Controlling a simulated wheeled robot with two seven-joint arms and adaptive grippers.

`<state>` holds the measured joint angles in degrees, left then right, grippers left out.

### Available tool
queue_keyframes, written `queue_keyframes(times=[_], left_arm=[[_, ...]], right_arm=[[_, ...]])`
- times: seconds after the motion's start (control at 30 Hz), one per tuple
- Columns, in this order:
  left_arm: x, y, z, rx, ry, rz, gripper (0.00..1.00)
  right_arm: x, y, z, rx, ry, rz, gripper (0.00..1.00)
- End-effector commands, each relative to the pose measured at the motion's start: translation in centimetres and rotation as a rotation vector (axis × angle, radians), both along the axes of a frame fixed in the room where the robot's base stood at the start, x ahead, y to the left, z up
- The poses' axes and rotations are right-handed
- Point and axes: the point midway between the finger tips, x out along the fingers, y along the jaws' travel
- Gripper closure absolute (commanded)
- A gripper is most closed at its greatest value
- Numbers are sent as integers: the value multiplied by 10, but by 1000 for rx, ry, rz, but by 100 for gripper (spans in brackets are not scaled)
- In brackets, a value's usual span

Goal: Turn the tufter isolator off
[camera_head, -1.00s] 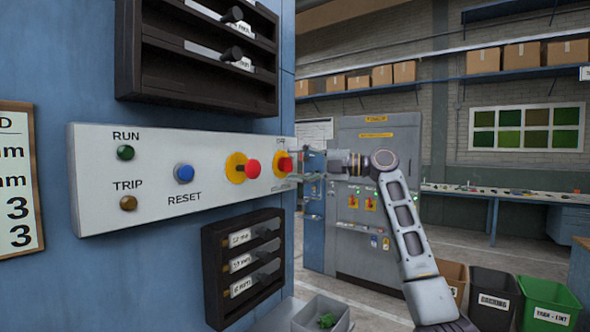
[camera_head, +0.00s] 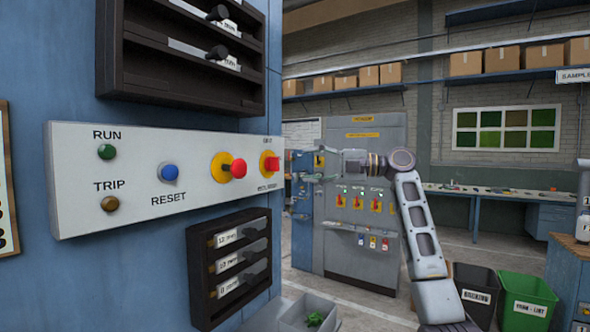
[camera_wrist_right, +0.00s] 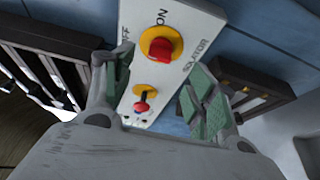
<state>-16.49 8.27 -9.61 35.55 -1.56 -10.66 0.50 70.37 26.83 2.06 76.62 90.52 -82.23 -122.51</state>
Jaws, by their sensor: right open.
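The isolator (camera_head: 270,162) is a red knob on a yellow disc at the right end of the white control panel (camera_head: 75,185). The right wrist view shows the isolator knob (camera_wrist_right: 160,44) face on, with ON, OFF and ISOLATOR lettering around it. I cannot tell which setting the knob points to. My right gripper (camera_head: 304,165) is open and empty just right of the isolator, apart from it and facing the panel. In the right wrist view its fingers (camera_wrist_right: 155,88) are spread below the knob. My left gripper is not in view.
Dark racks sit above (camera_head: 180,60) and below (camera_head: 232,262). A grey cabinet (camera_head: 365,235) stands behind my right arm.

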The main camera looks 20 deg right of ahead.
Motion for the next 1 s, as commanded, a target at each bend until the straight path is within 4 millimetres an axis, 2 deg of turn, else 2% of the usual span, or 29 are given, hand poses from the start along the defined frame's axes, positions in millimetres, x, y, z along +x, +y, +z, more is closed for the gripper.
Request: queue_keyframes(times=[0.1, 0.33, 1.0], left_arm=[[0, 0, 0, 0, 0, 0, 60], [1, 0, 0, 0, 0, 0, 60], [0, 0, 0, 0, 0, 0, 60]], right_arm=[[-8, -15, 0, 0, 0, -1, 43], [-17, -34, 0, 1, 1, -1, 43], [-19, -37, 0, 0, 0, 0, 43]])
